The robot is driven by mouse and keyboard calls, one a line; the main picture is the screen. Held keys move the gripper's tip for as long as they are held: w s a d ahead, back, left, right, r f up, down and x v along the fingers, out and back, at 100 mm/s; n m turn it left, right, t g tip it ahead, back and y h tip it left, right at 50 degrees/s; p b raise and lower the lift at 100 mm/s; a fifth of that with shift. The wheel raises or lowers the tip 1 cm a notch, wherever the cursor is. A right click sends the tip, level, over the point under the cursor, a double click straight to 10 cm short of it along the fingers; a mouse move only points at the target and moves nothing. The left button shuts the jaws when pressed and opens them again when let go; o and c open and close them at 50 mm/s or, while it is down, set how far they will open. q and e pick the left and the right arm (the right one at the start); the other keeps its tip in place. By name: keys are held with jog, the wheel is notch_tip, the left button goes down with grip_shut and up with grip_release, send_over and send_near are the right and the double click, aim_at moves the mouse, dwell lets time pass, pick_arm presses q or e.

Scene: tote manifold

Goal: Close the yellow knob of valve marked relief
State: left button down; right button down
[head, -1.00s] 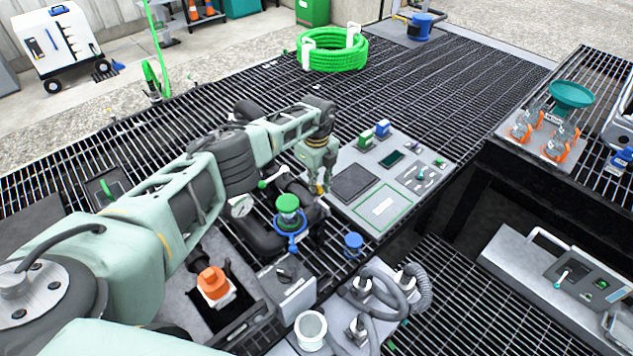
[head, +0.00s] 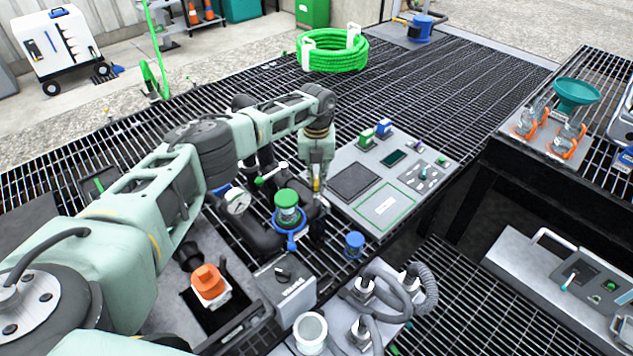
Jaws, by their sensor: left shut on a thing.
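My left gripper (head: 317,188) points down at the right end of the black pipe manifold (head: 262,238). It is shut on a small yellow part (head: 317,184), which looks like the yellow knob; the fingers and hand hide most of it. No valve marking, such as relief, can be read from here. The manifold also bears a green-topped valve (head: 287,205) with a blue ring handle (head: 291,240), a white round gauge (head: 237,201) and a lever with a green tip (head: 270,174). My right gripper is not in view.
A grey panel (head: 345,210) with switches lies right of the manifold. A blue cap (head: 354,244) and grey hoses (head: 420,295) stand in front. An orange-topped part (head: 208,282) sits in a dark tray at front left.

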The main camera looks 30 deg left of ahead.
aim_at(317, 180)
pick_arm(q)
jog(key=m+b, duration=0.3)
jog(key=m, duration=0.2)
jog(key=shift+f+m, duration=0.15)
jog(key=shift+m, duration=0.15)
jog(key=shift+m+b, duration=1.1)
jog(key=shift+m, duration=0.7)
jog(key=shift+r, duration=0.2)
jog(key=c, duration=1.8)
grip_release()
notch_tip(317, 180, up, 12)
